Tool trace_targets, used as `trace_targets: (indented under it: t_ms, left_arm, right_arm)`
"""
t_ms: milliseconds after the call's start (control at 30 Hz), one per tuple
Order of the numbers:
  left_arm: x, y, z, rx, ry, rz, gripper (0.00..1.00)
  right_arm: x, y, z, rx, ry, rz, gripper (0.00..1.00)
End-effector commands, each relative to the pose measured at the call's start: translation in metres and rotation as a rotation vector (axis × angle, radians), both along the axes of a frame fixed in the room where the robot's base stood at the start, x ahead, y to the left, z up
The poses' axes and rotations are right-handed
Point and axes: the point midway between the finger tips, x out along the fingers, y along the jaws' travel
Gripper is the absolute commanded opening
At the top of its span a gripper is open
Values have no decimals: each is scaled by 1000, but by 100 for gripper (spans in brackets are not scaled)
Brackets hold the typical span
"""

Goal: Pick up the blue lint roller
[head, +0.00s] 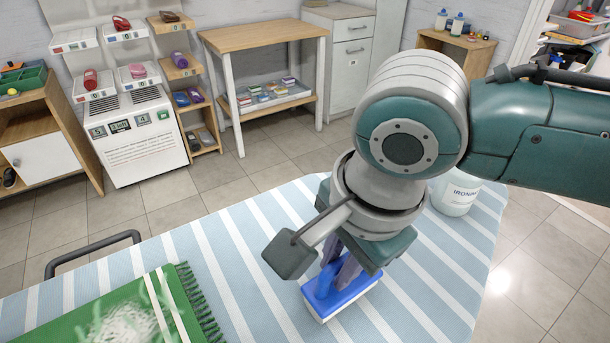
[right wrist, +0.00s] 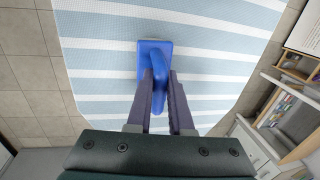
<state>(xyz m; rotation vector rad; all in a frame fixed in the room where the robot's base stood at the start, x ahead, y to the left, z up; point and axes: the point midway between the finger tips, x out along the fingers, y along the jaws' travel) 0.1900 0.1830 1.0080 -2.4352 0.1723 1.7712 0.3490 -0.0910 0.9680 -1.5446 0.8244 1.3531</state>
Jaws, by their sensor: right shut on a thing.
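The blue lint roller (head: 345,293) has a flat blue head with a pale lower edge. It is at or just above the striped board (head: 250,235); I cannot tell if they touch. My right gripper (head: 343,272) points down over it, with its fingers around its blue handle. In the right wrist view, the two fingers (right wrist: 160,82) close on the handle of the lint roller (right wrist: 152,48), whose flat head lies beyond the fingertips. The gripper body hides part of it in the head view. My left gripper is not in view.
A white labelled bottle (head: 455,196) stands at the right behind my right arm. Striped surface around the roller is clear. Shelves and a wooden table (head: 262,38) stand behind.

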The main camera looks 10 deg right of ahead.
Motion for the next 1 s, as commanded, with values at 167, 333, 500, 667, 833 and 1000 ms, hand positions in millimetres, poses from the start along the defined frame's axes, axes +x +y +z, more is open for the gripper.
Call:
trace_targets:
  t_ms: [167,333,500,667,833,1000]
  left_arm:
    - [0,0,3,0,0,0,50]
    - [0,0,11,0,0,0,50]
    - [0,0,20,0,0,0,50]
    - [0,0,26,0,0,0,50]
    - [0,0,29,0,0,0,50]
    - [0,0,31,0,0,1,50]
  right_arm:
    - [1,1,11,2,-2,0,0]
    - [1,1,45,4,-5,0,0]
    - [1,1,98,5,-7,1,0]
    - [1,1,145,4,-6,0,0]
    - [1,1,180,3,-4,0,0]
    - [1,1,197,2,-1,0,0]
